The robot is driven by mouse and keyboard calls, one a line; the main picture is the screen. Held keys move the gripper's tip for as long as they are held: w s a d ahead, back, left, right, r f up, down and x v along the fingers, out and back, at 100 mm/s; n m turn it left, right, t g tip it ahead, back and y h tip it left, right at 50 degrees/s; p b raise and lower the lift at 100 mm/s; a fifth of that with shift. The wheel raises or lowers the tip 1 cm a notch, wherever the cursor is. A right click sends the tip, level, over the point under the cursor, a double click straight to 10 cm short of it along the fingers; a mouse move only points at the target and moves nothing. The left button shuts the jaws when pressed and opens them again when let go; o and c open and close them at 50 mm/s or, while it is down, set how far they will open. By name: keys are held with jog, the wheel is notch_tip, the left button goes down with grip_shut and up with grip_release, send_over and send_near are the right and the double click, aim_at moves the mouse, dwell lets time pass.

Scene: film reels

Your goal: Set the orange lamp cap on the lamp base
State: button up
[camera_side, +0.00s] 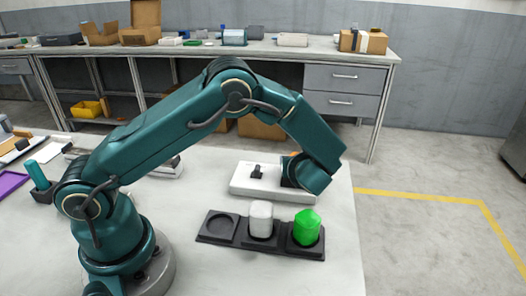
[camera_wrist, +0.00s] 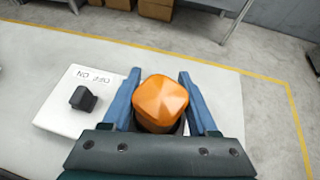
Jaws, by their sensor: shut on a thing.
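The orange lamp cap (camera_wrist: 160,98), rounded and faceted on top, sits between the two blue fingers of my gripper (camera_wrist: 159,76) in the wrist view. My gripper is shut on it. Something dark shows around the cap's lower edge; I cannot tell whether it is the lamp base or whether the cap touches it. In the side view only a sliver of orange (camera_side: 295,154) shows behind my wrist, and the fingers are hidden. A white slab (camera_side: 240,181) with a black block (camera_side: 257,171) lies there; it also shows left of the cap in the wrist view (camera_wrist: 58,112).
A black tray (camera_side: 219,241) in front has an empty left well, a white cap (camera_side: 261,219) in the middle and a green cap (camera_side: 306,227) at right. The table's right edge is close to my wrist. A printed label (camera_wrist: 92,76) lies on the slab.

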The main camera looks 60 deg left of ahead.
jog(key=shift+f, duration=0.2)
jog(key=o, duration=1.1)
jog(key=shift+v, duration=5.5)
